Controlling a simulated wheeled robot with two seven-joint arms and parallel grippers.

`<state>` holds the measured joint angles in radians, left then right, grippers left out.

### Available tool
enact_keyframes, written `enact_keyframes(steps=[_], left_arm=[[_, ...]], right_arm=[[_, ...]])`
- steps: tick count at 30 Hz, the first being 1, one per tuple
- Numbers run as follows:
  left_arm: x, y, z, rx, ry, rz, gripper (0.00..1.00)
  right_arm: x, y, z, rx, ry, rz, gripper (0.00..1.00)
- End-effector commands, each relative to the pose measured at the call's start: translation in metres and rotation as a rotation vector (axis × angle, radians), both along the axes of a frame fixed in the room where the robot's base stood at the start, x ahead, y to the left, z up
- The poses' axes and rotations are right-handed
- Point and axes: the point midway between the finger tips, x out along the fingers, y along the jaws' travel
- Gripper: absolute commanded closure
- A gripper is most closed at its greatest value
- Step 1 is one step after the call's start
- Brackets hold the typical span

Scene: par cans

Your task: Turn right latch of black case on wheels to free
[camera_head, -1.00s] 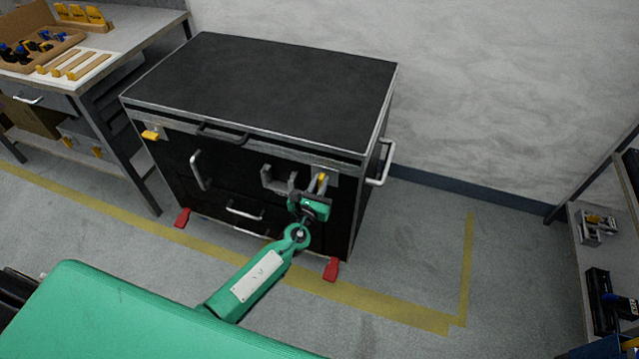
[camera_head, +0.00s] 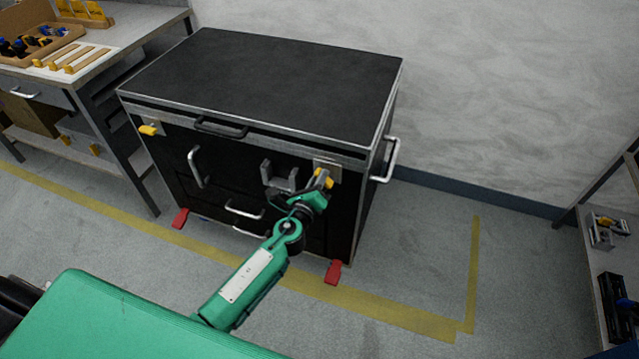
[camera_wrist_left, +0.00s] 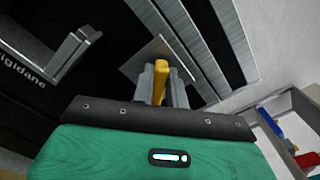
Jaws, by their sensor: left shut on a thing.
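The black case on wheels (camera_head: 265,75) stands against the wall with its lid down. Its right latch (camera_head: 323,177) is a yellow handle on a metal plate near the front right corner, just below the lid edge. My left gripper (camera_head: 318,182) is shut on this latch. In the left wrist view the yellow handle (camera_wrist_left: 160,80) sits between the gripper's fingers (camera_wrist_left: 162,92), and the square plate (camera_wrist_left: 157,55) shows behind it. The handle's lower part is hidden by the gripper. The left latch (camera_head: 149,130) is yellow and lies roughly sideways. My right gripper is not seen.
A grey bracket (camera_head: 280,176) and a handle (camera_head: 193,167) stick out from the case front near my gripper. Red wheel pedals (camera_head: 333,272) stick out at the floor. A workbench (camera_head: 140,40) stands left and a shelf (camera_head: 606,262) right.

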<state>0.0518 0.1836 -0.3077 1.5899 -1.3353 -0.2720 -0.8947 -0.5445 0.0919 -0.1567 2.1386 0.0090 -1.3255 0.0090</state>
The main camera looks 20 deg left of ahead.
Motion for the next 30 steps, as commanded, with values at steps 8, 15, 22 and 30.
enact_keyframes(steps=[8, 15, 22, 30], left_arm=[[0.0, 0.003, -0.006, -0.264, 0.01, 0.001, 1.0], [0.0, 0.005, -0.009, -0.486, 0.017, 0.002, 1.0], [0.0, 0.005, -0.011, -0.666, 0.023, 0.002, 1.0], [0.0, 0.005, -0.013, -0.805, 0.029, 0.001, 1.0]], right_arm=[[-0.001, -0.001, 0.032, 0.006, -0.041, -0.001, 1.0], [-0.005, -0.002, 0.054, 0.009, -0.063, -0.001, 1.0], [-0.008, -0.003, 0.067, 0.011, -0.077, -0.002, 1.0], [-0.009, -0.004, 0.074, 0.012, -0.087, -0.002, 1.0]])
